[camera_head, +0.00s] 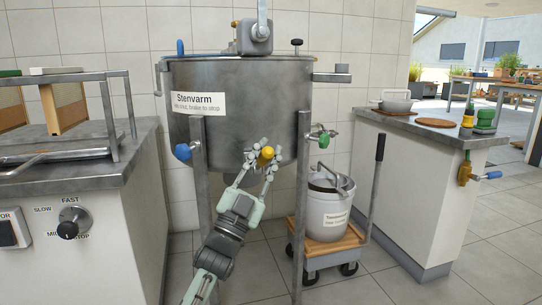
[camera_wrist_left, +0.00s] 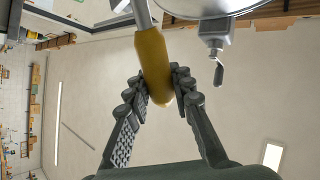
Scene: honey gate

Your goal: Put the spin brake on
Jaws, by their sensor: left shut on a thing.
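A large steel drum (camera_head: 240,80) on legs, labelled "Stenvarm", stands in the middle of the head view. A yellow handle (camera_head: 266,153) shows at its lower front; I take it for the spin brake. My left gripper (camera_head: 262,158) reaches up from below with its fingers on either side of the handle and is shut on it. In the left wrist view the yellow handle (camera_wrist_left: 152,62), on a metal rod, runs down between the fingertips (camera_wrist_left: 159,84). The fingers hide part of the handle in the head view. My right gripper is in neither view.
Blue knob (camera_head: 183,152) and green-handled valve (camera_head: 324,139) flank the drum. Counters border both sides; the left has a dial (camera_head: 70,222). The floor in front is clear.

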